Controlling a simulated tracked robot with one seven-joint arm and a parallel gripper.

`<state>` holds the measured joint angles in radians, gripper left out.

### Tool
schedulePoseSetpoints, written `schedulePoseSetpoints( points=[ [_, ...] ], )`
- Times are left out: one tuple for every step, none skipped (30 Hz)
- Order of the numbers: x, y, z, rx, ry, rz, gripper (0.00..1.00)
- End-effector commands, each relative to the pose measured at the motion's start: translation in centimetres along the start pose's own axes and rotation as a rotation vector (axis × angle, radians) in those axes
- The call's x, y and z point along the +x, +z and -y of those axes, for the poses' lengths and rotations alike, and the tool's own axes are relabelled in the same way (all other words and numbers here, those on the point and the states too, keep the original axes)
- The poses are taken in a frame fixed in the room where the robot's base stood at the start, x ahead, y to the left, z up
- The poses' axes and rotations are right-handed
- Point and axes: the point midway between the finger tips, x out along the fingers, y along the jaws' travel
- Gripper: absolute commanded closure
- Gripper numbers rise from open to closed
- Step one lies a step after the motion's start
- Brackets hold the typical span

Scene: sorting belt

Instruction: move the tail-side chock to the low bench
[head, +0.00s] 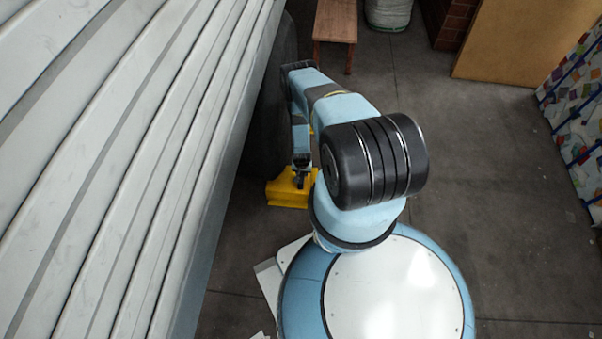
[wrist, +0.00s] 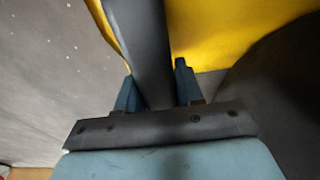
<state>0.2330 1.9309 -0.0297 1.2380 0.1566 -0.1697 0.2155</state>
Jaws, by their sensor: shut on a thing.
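The yellow chock (head: 288,194) is on the floor side of the dark wheel (head: 262,135), at the wheel's near end in the head view. In the wrist view the yellow chock (wrist: 235,32) fills the top, with a dark bar-like handle (wrist: 140,35) in front of it. My gripper (wrist: 156,88) is shut on this handle, one blue finger on each side. In the head view my gripper (head: 300,178) is small and partly hidden by my arm. I cannot tell whether the chock touches the floor. The low wooden bench (head: 336,20) stands at the top.
A large grey ribbed body (head: 120,150) fills the left, above the wheel. A whitish sack-like container (head: 388,12) stands right of the bench. A tan panel (head: 520,40) and a colourful blue-framed bin (head: 580,110) stand at the right. The floor (head: 490,200) between is clear.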

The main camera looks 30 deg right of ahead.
Motion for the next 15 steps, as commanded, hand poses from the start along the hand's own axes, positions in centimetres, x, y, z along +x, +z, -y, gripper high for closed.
schedulePoseSetpoints(
  points=[
    [0.0, -0.1, -0.3, 0.001, 0.0, 0.0, 1.0],
    [-0.1, -0.1, -0.4, 0.001, 0.0, 0.0, 1.0],
    [-0.1, 0.0, -0.6, 0.001, 0.0, 0.0, 1.0],
    [-0.1, -0.1, -0.7, 0.002, 0.0, 0.0, 1.0],
    [-0.1, -0.1, -0.9, 0.002, 0.0, 0.0, 1.0],
    [-0.1, -0.1, -1.1, 0.002, 0.001, 0.0, 1.0],
    [-0.1, -0.1, -1.2, 0.002, 0.001, 0.0, 1.0],
    [-0.1, -0.1, -1.3, 0.002, 0.001, 0.0, 1.0],
    [-0.1, -0.1, -1.5, 0.002, 0.0, 0.0, 1.0],
    [-0.1, -0.1, -1.6, 0.002, 0.0, 0.0, 1.0],
    [-0.1, -0.1, -1.7, 0.002, 0.0, 0.0, 1.0],
    [-0.1, -0.1, -1.9, 0.001, 0.0, -0.001, 1.0],
    [-0.2, -0.1, -2.0, 0.001, 0.0, -0.001, 1.0],
    [-0.2, -0.1, -2.2, 0.002, 0.0, -0.001, 1.0],
    [-0.2, -0.1, -2.4, 0.002, 0.0, -0.001, 1.0]
  ],
)
